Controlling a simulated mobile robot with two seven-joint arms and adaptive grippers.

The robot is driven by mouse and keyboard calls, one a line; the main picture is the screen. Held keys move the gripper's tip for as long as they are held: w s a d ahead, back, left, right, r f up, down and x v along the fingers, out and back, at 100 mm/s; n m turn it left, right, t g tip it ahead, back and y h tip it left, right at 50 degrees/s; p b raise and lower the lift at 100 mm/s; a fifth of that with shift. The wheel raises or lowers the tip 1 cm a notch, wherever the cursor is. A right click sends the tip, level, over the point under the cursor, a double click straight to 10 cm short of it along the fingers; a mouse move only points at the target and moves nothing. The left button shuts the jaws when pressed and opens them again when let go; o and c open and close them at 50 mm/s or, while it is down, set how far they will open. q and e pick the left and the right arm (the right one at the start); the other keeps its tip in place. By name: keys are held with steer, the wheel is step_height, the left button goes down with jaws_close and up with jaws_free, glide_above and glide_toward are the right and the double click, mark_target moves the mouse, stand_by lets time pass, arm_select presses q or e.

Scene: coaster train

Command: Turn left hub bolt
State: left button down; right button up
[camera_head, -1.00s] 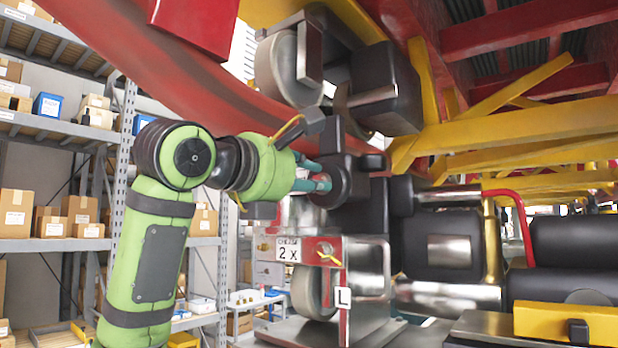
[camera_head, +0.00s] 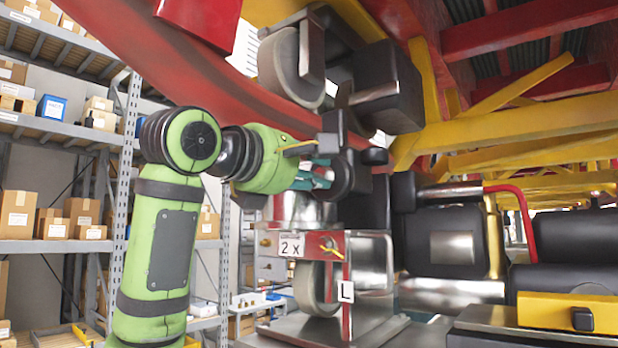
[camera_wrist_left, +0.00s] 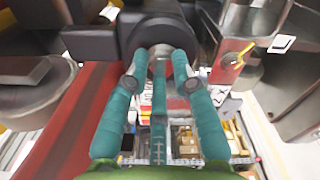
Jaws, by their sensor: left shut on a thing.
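The left hub (camera_head: 345,178) is a dark round housing on the wheel assembly, right in front of my left gripper. My left gripper (camera_head: 326,176) has teal fingers that reach to the hub's face. In the left wrist view the fingertips (camera_wrist_left: 160,68) close around the hub bolt (camera_wrist_left: 160,49), a small greyish round end at the centre of the dark hub (camera_wrist_left: 158,28). The fingers hide most of the bolt, so its turn angle cannot be told. My right gripper is not in view.
A steel wheel (camera_head: 290,65) sits above the hub. Below is a red plate with a "2 X" tag (camera_head: 291,246) and an "L" tag (camera_head: 346,291). A red curved rail (camera_head: 200,75) passes close above my arm. Shelves with boxes (camera_head: 17,212) stand left.

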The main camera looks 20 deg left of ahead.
arm_select(q)
steer(key=m+b, duration=0.1)
steer(key=m, duration=0.4)
steer(key=shift+d+m, duration=0.15)
steer(key=shift+m, duration=0.25)
steer(key=m, duration=0.4)
steer(key=m+b, duration=0.1)
steer(key=m, duration=0.1)
steer(key=shift+w+f, duration=0.1)
steer(key=shift+f, duration=0.2)
steer(key=shift+w+f+m+p, duration=0.1)
steer(key=shift+f+m+p, duration=0.1)
steer(key=shift+m, duration=2.85)
steer(key=shift+w+f+m+p, duration=0.1)
steer(key=shift+f+m+p, duration=0.05)
steer(key=shift+m, duration=2.9)
steer(key=c, duration=1.1)
jaws_free()
steer(key=shift+s, duration=0.1)
steer(key=shift+r, duration=0.15)
